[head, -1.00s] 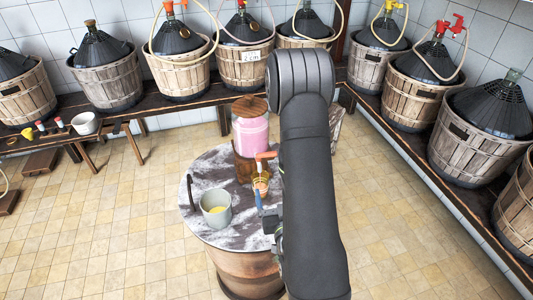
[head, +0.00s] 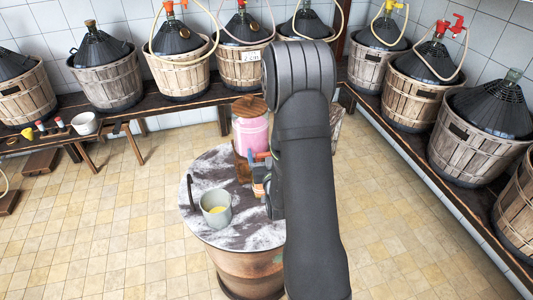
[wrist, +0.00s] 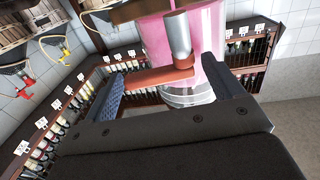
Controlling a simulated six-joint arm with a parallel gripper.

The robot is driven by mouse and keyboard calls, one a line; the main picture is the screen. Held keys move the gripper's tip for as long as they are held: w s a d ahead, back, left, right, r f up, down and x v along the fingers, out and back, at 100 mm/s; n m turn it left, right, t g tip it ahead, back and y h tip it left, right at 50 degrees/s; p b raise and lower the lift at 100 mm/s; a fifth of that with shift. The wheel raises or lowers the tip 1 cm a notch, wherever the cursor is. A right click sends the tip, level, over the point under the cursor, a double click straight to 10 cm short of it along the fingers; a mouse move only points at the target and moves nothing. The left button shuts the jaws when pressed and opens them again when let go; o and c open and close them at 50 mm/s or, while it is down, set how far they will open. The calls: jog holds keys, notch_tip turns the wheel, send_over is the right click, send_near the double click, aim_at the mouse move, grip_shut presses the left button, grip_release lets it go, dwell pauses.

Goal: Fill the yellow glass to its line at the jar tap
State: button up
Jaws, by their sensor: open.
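The jar (head: 251,132) of pink liquid, with a wooden lid, stands at the back of the barrel top. Its tap, a grey metal barrel (wrist: 178,35) with an orange-red lever (wrist: 155,77), shows large in the wrist view. My gripper (head: 258,178) is at the tap in the head view. In the wrist view my gripper (wrist: 166,90) is open, with the lever lying across the space between its fingers; I cannot tell whether they touch it. A clear ribbed shape (wrist: 188,96) shows below the tap, too unclear to name. The yellow glass cannot be made out now.
A grey pot (head: 215,210) with something yellow inside stands on the barrel top (head: 240,235), left of my gripper. Basketed demijohns (head: 181,65) line the benches behind and at right. A white bowl (head: 85,123) sits on the left bench.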

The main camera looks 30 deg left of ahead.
jog(key=shift+w+a, duration=0.1)
jog(key=shift+c, duration=0.3)
jog(key=c, duration=0.9)
jog(key=shift+w, duration=0.1)
jog(key=shift+a+n+g+y, duration=0.1)
jog(key=shift+n+g+y, duration=0.5)
jog(key=shift+y, duration=0.1)
jog(key=o, duration=1)
jog(key=shift+c, duration=0.2)
